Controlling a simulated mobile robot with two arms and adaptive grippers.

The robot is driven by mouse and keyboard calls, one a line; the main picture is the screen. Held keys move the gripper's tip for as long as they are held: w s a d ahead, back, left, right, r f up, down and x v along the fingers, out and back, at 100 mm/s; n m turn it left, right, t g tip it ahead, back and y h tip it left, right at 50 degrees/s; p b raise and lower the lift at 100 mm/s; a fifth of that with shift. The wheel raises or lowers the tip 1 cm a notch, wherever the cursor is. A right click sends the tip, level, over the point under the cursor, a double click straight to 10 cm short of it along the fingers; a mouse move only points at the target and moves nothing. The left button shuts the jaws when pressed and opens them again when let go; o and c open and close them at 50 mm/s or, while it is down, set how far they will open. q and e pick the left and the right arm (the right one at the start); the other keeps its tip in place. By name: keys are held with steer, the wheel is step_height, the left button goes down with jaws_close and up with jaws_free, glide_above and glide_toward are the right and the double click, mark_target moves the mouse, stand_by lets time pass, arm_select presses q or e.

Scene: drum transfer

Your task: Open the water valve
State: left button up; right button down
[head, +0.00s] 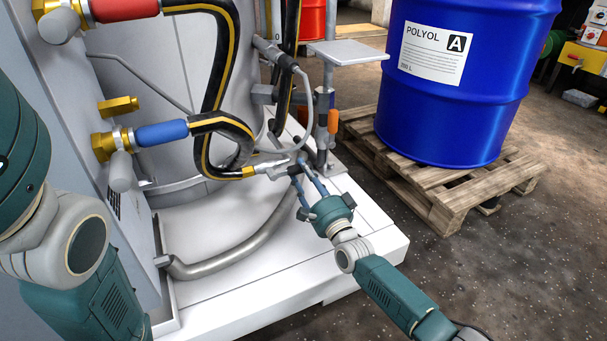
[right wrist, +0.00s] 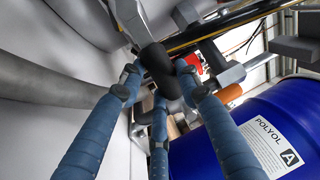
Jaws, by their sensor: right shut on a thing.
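My right gripper (head: 305,174) reaches up from the lower right in the head view. Its blue fingers also show in the right wrist view (right wrist: 158,82), closed around a dark rounded handle (right wrist: 157,62). This handle is at the metal fitting (head: 280,169) where a black and yellow hose ends, beside a grey post. The fingers hide part of it in the head view, so its exact turn is hard to tell. Brass valves with a blue sleeve (head: 161,133) and a red sleeve (head: 123,9) are on the left cabinet. My left gripper is out of view.
A blue POLYOL drum (head: 450,95) stands on a wooden pallet (head: 445,197) at the right. A small grey shelf (head: 347,52) is on the post. Black and yellow hoses (head: 221,60) and a grey pipe (head: 240,245) cross the white platform (head: 355,262). Open floor lies at lower right.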

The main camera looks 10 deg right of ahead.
steer(key=shift+r, duration=0.15)
steer(key=c, duration=1.2)
jaws_free()
steer(key=v, duration=1.2)
steer(key=shift+d, duration=0.1)
